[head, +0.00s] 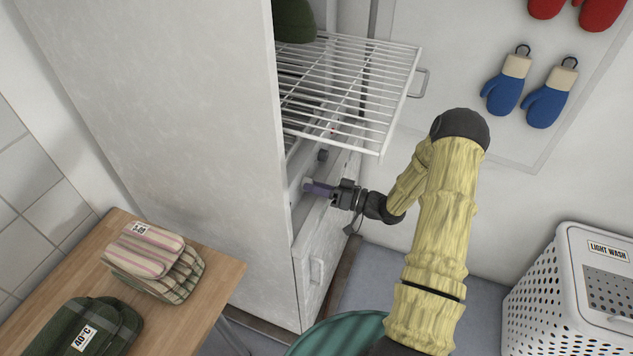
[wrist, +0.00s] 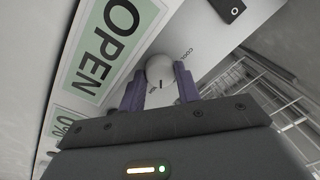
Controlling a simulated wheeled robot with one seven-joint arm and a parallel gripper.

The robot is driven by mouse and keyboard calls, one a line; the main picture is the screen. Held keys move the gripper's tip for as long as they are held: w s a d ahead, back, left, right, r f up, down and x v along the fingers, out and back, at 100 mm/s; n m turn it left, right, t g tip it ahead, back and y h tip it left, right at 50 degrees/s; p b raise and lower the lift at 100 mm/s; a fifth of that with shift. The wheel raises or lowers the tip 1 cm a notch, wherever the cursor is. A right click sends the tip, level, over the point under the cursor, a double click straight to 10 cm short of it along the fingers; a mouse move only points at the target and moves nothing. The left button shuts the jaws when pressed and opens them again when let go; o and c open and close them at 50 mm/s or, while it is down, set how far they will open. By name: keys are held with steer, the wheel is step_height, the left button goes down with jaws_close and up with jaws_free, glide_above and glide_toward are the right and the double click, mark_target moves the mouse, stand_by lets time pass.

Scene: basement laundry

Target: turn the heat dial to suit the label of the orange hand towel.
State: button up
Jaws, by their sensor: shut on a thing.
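The heat dial (wrist: 160,70) is a white round knob with a dark pointer mark, on the white panel of the cabinet (head: 190,130). The word COOL is printed to its right in the wrist view; a smaller word near its lower left is too small to read surely. My gripper (head: 312,188) reaches into the cabinet's open front. In the wrist view its two purple fingers (wrist: 159,88) are shut on the dial, one on each side. The dial is hardly visible in the head view. No orange hand towel shows in either view.
A wire rack (head: 350,85) sticks out above my gripper. A wooden table (head: 215,275) holds striped folded cloths (head: 150,260) and green ones (head: 95,325) labelled 40°C. A LIGHT WASH basket (head: 575,290) stands right. A green OPEN sign (wrist: 108,45) is beside the dial.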

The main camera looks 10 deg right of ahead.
steer(key=shift+m+p, duration=0.45)
steer(key=shift+m, duration=0.55)
steer(key=o, duration=1)
steer(key=shift+s, duration=0.1)
steer(key=shift+f, duration=0.1)
